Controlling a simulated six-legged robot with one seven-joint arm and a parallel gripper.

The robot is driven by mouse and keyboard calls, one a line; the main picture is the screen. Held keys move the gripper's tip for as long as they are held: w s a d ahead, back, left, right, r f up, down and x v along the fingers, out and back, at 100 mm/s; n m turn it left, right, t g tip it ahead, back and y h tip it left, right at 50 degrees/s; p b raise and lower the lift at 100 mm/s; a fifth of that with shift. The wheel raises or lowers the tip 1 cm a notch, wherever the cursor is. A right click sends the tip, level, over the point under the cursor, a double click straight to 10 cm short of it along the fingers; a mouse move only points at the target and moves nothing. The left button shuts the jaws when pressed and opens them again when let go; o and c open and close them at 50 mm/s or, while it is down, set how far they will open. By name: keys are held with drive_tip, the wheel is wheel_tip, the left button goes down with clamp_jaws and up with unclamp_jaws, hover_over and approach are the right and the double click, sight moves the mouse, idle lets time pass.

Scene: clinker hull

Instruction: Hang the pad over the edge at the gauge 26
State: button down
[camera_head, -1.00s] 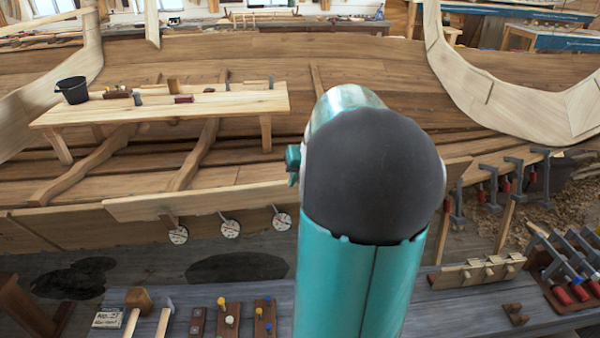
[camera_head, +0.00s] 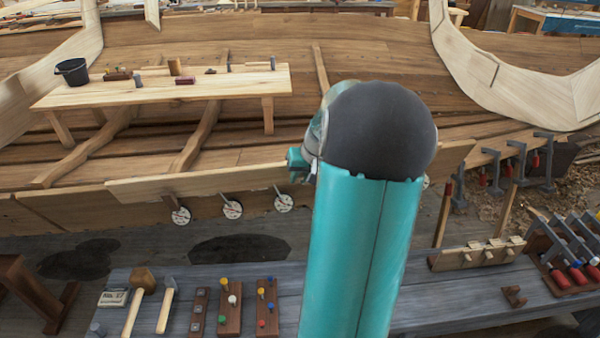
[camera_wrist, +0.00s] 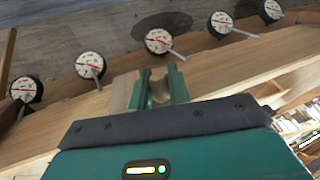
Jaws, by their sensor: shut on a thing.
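My gripper (camera_wrist: 158,92) is at the middle of the wrist view, its green fingers shut on a small pale wooden piece (camera_wrist: 123,94), which seems to be the pad. Most of the pad is hidden by the fingers and wrist. It is over the plank edge (camera_wrist: 225,67); I cannot tell whether it touches. Several round dial gauges line that edge, one straight beyond the fingers (camera_wrist: 158,41), others to the left (camera_wrist: 90,64) and right (camera_wrist: 220,22). Their numbers are too small to read.
A grey bench (camera_head: 340,290) crosses the front, with mallets (camera_head: 135,305), peg boards (camera_head: 229,308) and a clamp rack (camera_head: 560,265). Several clamps (camera_head: 490,178) hang on the hull edge at right. A plank table (camera_head: 170,88) with a black bucket (camera_head: 72,71) stands inside the hull.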

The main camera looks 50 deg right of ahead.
drive_tip(key=shift+w+f, duration=0.1)
drive_tip(key=shift+f, duration=0.2)
idle(0.4)
drive_tip(key=c, duration=1.2)
unclamp_jaws()
drive_tip(key=shift+c, duration=0.2)
drive_tip(key=shift+r, duration=0.1)
drive_tip(key=v, duration=1.3)
drive_tip(key=shift+s+r, duration=0.2)
drive_tip(key=shift+r, duration=0.05)
